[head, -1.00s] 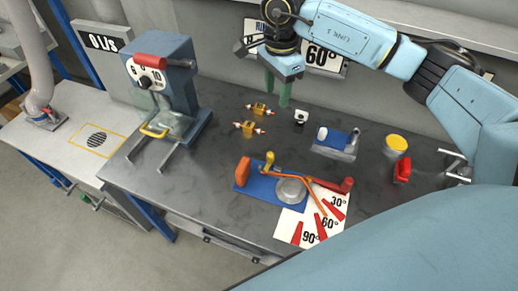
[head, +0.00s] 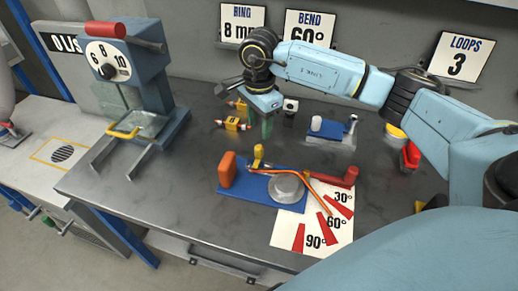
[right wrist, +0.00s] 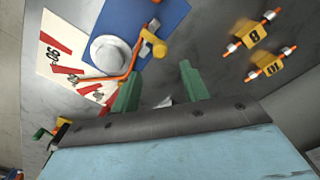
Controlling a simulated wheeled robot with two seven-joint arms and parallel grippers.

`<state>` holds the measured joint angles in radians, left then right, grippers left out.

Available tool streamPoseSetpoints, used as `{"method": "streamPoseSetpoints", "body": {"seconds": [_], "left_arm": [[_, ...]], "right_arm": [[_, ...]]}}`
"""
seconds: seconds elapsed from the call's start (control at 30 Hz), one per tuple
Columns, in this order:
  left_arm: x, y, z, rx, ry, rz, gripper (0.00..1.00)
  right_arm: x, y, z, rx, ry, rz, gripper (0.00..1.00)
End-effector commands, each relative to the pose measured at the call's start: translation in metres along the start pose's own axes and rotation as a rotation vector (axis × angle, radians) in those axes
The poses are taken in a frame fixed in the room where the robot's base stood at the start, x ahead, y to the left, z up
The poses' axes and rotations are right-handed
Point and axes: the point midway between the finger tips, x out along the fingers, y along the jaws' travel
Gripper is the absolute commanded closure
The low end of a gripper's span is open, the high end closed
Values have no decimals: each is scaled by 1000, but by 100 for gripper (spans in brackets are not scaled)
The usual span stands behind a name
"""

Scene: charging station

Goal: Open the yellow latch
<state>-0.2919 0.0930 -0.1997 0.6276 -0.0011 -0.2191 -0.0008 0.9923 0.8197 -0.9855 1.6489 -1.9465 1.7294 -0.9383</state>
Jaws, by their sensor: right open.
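A small yellow latch (head: 258,155) stands upright on the blue plate (head: 240,193) of a bending jig, next to a round grey hub (head: 287,187). In the right wrist view the yellow latch (right wrist: 154,42) is at top centre, beside the hub (right wrist: 110,52). My right gripper (head: 266,124) has green fingers pointing down, above the table and behind the latch. In the right wrist view its fingers (right wrist: 160,72) are apart with nothing between them, and the latch lies beyond their tips. My left gripper is not in view.
An orange rod (head: 312,182) runs past the hub over an angle card (head: 285,235). An orange block (head: 227,168) and a red handle (head: 345,178) flank it. Yellow connectors (head: 232,124) lie behind left. A blue press (head: 145,75) with another yellow handle (head: 125,131) stands left.

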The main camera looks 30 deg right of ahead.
Motion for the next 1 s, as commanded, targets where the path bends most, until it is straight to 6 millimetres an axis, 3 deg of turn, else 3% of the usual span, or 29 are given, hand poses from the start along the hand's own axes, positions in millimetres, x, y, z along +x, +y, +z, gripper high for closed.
{"method": "streamPoseSetpoints", "body": {"seconds": [0.2, 0.43, 0.87, 1.0], "left_arm": [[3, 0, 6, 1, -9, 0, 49], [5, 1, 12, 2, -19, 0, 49], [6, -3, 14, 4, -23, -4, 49], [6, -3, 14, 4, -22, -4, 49]], "right_arm": [[50, 1, 1, 0, -1, 5, 55], [83, 0, 0, -1, -1, 2, 55], [93, 0, 0, -1, 0, 0, 55], [92, 0, 0, -1, 0, 0, 72]]}}
